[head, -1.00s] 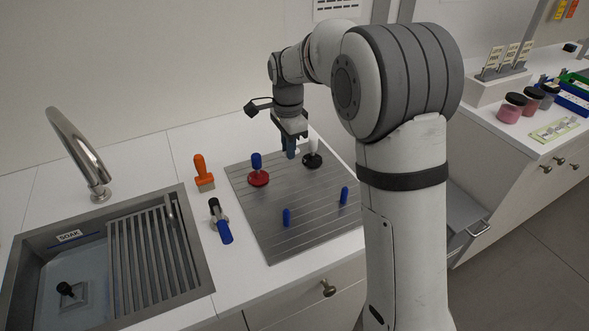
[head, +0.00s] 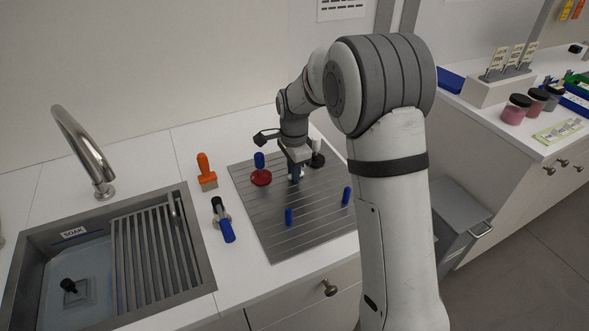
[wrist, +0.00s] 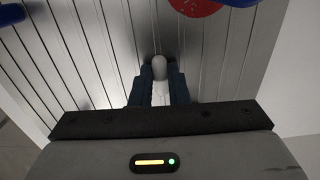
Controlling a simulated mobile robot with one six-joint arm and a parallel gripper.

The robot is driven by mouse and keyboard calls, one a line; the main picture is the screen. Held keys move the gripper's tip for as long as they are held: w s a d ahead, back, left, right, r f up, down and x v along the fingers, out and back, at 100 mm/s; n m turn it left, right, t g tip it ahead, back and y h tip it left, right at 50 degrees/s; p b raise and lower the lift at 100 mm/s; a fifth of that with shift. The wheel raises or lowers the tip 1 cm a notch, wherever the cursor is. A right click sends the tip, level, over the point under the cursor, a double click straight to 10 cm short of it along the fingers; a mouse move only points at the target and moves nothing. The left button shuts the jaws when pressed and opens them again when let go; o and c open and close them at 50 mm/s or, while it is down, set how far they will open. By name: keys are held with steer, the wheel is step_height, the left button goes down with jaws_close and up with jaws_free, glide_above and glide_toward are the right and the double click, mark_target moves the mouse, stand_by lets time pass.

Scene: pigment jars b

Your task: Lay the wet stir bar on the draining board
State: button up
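The draining board is a grooved steel plate (head: 265,225) on the white counter; it also fills much of the wrist view (wrist: 95,50). My gripper (head: 296,178) is low over the far part of the board. In the wrist view, the dark fingers of my gripper (wrist: 160,88) are closed against both sides of a pale, round-ended stir bar (wrist: 160,70). I cannot tell whether the bar touches the board.
A blue-handled tool with a red base (head: 261,177) stands left of my gripper; a white-handled one with a black base (head: 317,158) stands close behind. Two blue pegs (head: 289,216) (head: 347,196) rise nearer the front. An orange-handled brush (head: 206,173) and the sink (head: 200,265) lie left.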

steer(key=o, duration=0.4)
steer(key=shift+o, duration=0.2)
steer(key=shift+r, duration=0.15)
step_height(320, 180, up, 12)
steer(key=s+d+r+n+t, duration=0.1)
steer(key=s+d+r+n, duration=0.2)
steer(key=s, duration=0.4)
steer(key=s+d+n, duration=0.4)
steer(key=s+d, duration=0.1)
steer(key=s, duration=0.3)
steer(key=s+d+f+n+t, duration=0.1)
steer(key=s+d+n, duration=0.1)
steer(key=s, duration=0.4)
steer(key=s+d+f+n, duration=0.2)
steer(key=s+n, duration=0.2)
steer(key=s, duration=0.3)
steer(key=shift+s+d+f+t, duration=0.2)
steer(key=shift+f+t, duration=0.1)
steer(key=shift+t, duration=0.1)
